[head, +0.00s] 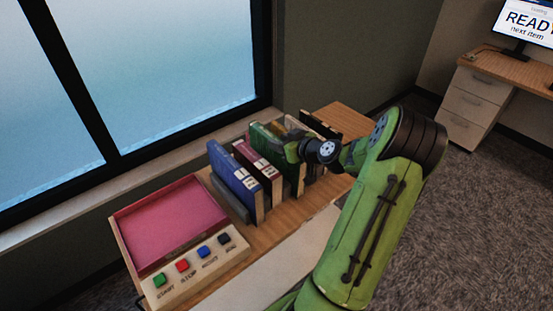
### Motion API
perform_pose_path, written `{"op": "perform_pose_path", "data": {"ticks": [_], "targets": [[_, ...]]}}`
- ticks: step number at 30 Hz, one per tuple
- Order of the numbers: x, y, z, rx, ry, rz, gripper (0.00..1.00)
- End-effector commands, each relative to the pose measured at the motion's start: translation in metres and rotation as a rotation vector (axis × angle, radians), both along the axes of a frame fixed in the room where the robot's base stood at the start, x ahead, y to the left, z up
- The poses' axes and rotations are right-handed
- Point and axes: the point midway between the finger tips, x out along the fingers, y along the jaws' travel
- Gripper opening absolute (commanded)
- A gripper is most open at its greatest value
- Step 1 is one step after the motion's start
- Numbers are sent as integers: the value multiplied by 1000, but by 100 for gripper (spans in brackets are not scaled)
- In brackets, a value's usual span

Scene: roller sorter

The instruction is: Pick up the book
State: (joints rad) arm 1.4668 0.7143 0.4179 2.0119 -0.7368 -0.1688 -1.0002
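Several books stand upright in a row on a wooden table (264,234) under the window. A blue book (236,178) is at the left end of the row, and a maroon book (258,170) stands beside it. A green book (268,145) and others stand farther right, partly hidden by my arm. My green arm reaches in from the lower right, and its wrist is over the right part of the row. The fingers of my gripper are hidden among or behind the books and wrist, so I cannot tell whether they touch or hold a book.
A tray with a red-pink inside (172,222) sits left of the books. In front of it is a panel with green, red, blue and black buttons (194,268). The window and sill border the table behind. A desk with a monitor (524,24) stands at the far right, across open carpet.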

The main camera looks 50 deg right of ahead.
Motion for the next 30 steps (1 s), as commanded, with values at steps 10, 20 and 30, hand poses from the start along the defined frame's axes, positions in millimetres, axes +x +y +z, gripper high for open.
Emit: {"op": "perform_pose_path", "data": {"ticks": [10,20,30], "targets": [[0,0,0,0,0,0,0],[0,0,0,0,0,0,0],[0,0,0,0,0,0,0]]}}
